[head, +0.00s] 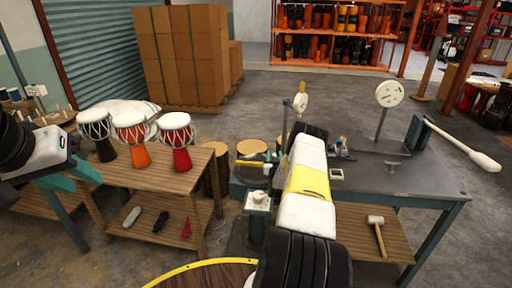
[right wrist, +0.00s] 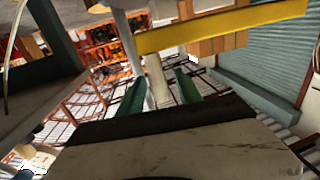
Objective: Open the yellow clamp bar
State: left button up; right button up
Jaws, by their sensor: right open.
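The yellow clamp bar (head: 252,163) is a short bar on the bench fixture, left of my right forearm in the head view. In the right wrist view the bar (right wrist: 220,28) crosses the upper right, beyond and above the finger line in the picture. Its left end is by a grey post. My right gripper (right wrist: 158,92) has two green fingers apart, with nothing held between them. I cannot tell whether a finger touches the bar. My forearm hides that gripper in the head view. My left gripper (head: 72,178) is at the far left, partly seen; its jaw opening is unclear.
A wooden table (head: 152,177) with several goblet drums (head: 131,130) stands at the left. The dark workbench (head: 405,178) is at the right, with a mallet (head: 377,232) on its lower shelf. Stacked boxes (head: 185,60) and an orange rack (head: 335,50) stand behind open floor.

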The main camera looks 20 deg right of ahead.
jog(key=shift+x, duration=1)
jog(key=shift+c, duration=0.2)
grip_shut()
dwell(0.6)
